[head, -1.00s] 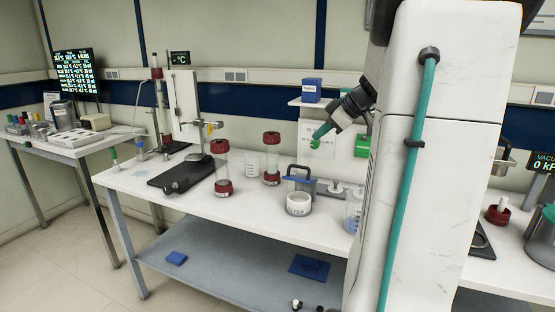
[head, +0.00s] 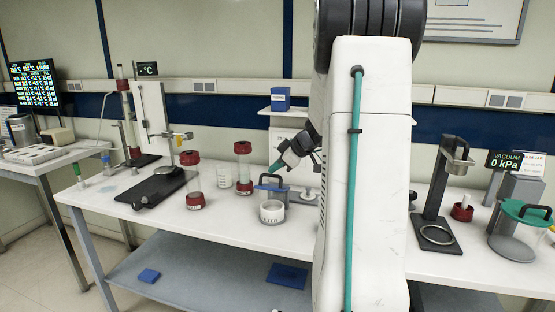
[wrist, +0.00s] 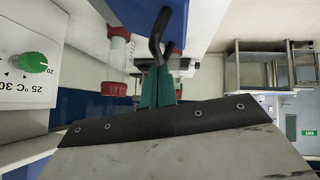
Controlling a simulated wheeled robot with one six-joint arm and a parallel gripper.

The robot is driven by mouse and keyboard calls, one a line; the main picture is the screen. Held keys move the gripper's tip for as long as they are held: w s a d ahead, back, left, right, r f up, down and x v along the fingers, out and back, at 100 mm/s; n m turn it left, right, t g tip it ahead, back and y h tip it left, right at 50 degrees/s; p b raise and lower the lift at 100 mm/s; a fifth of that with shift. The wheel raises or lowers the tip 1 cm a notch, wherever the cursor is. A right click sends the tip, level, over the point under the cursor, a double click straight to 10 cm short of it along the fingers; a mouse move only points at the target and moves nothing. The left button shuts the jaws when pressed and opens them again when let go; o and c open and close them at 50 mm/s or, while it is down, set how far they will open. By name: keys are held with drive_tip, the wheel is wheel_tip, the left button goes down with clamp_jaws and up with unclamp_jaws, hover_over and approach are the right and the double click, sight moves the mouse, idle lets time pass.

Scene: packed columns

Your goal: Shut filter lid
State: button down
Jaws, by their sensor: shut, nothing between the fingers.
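The filter (head: 272,213) is a white cup with lettering on its front, standing on the bench in the head view. Its blue lid (head: 267,188) with a dark arched handle (head: 281,179) shows above the cup's rim, apart from it; its exact tilt is unclear. My gripper (head: 273,171) has teal fingers, shut and empty, just above and beside the handle. In the wrist view, my gripper (wrist: 161,75) points toward the dark handle (wrist: 157,32) and the blue lid (wrist: 176,25). Contact cannot be told.
Two red-capped clear columns (head: 193,180) (head: 243,167) stand left of the filter. A dark-based stand (head: 158,188) is farther left. A ring stand (head: 437,215) and a green-lidded jar (head: 517,230) are at the right. My arm hides the bench right of the filter.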

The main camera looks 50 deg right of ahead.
sight(264, 189)
drive_tip(key=shift+f, duration=0.25)
drive_tip(key=a+f, duration=0.1)
drive_tip(key=f, duration=0.1)
drive_tip(key=s+a+f, duration=0.1)
drive_tip(key=a+f, duration=0.1)
drive_tip(key=shift+s+a, duration=0.2)
drive_tip(key=shift+r, duration=0.1)
idle(0.3)
drive_tip(key=shift+r, duration=0.65)
drive_tip(key=s+a+r, duration=0.3)
drive_tip(key=s+r, duration=0.5)
drive_tip(key=r, duration=0.1)
drive_tip(key=shift+s, duration=0.4)
